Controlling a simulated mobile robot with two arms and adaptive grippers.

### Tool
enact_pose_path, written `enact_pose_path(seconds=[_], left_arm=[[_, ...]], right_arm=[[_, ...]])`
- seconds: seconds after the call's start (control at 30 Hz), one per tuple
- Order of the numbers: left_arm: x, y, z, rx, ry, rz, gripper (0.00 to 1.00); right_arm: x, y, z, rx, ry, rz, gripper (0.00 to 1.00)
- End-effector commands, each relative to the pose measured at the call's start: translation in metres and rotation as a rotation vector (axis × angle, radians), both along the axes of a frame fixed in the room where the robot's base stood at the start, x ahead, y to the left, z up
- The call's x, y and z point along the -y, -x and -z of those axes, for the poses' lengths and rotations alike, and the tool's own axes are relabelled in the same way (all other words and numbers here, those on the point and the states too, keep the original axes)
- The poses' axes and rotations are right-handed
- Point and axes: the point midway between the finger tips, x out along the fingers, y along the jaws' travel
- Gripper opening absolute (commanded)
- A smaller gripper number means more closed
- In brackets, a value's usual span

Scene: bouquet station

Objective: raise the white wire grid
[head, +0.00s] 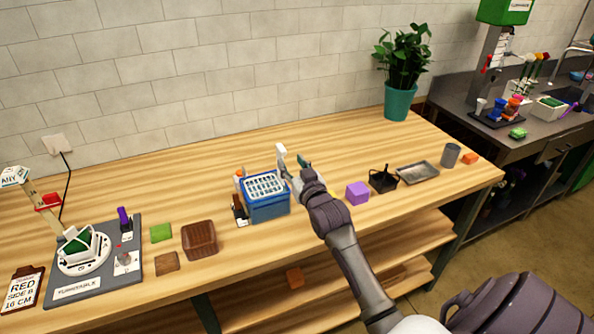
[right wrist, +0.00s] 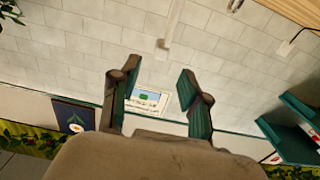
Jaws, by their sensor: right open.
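The white wire grid (head: 265,184) lies across the top of a blue box (head: 268,208) on the wooden table, in the middle of the head view. My right gripper (head: 291,157) is open, its fingers apart, just right of and behind the grid in the picture; I see no contact with the grid. In the right wrist view the open fingers (right wrist: 157,72) point at the tiled wall, with nothing held between them. The grid does not show in that view. My left gripper is not in view.
Small bottles (head: 239,209) stand against the box's left side. A brown basket (head: 200,240) and a turntable (head: 84,252) are further left. A purple block (head: 357,193), a black caddy (head: 383,179) and a metal tray (head: 417,172) are to the right. The table behind the box is clear.

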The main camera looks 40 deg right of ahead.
Motion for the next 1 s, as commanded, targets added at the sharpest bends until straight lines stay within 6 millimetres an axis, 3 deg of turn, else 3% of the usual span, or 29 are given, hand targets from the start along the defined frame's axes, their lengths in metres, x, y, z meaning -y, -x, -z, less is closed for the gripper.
enact_pose_path(seconds=[0.1, 0.23, 0.83, 0.93, 1.0], left_arm=[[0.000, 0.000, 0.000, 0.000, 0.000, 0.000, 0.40], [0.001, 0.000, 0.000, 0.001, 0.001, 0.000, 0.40], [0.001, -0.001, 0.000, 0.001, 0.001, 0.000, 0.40], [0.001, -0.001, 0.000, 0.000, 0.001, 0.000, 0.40], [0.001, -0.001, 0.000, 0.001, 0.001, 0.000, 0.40]], right_arm=[[-0.004, 0.019, 0.000, 0.001, 0.001, 0.001, 0.46], [-0.007, 0.029, -0.001, 0.002, 0.001, 0.001, 0.46], [-0.008, 0.032, -0.001, 0.001, 0.001, 0.000, 0.46], [-0.015, 0.037, 0.008, -0.036, 0.001, -0.009, 0.46], [-0.029, 0.047, 0.025, -0.111, 0.000, -0.029, 0.46]])
